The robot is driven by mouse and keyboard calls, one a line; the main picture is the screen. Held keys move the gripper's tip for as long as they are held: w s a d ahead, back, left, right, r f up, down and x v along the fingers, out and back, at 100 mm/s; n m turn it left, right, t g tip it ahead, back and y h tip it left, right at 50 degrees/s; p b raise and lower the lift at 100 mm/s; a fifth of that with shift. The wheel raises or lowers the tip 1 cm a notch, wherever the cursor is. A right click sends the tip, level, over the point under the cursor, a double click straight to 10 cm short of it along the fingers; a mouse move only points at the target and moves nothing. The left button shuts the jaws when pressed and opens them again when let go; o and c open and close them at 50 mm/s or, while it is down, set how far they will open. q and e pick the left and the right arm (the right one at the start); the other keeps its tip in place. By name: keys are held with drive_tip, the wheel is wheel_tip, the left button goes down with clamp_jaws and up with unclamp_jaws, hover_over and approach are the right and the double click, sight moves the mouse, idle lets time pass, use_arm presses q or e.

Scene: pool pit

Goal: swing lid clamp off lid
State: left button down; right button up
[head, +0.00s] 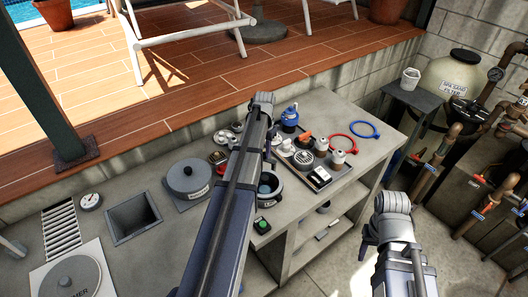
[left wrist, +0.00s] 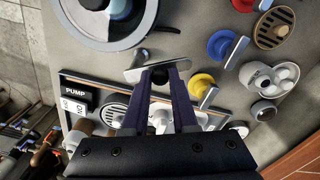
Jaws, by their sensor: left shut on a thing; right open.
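The round pot (head: 272,199) stands on the bench in the head view, partly hidden by my left arm. In the left wrist view the pot rim (left wrist: 70,38) and its clear bluish lid (left wrist: 85,18) with a dark knob show at the top, cut off by the frame. A flat grey metal bar (left wrist: 140,71), apparently the lid clamp, lies just outside the rim. My left gripper (left wrist: 161,76) is shut on it at its dark end. My right gripper (head: 363,248) is open and empty, off the bench's front right; its fingers are hard to make out.
A grey disc lid (head: 188,175) and a square basin (head: 132,217) are on the bench to the left. A tray (head: 340,178) with a switch and small parts lies right of the pot.

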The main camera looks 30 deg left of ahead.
sight(264, 153)
idle(0.4)
use_arm(q)
drive_tip(key=c, duration=0.7)
unclamp_jaws()
wheel_tip(264, 153, up, 8)
drive_tip(key=p, duration=0.8)
drive_tip(key=shift+f, duration=0.15)
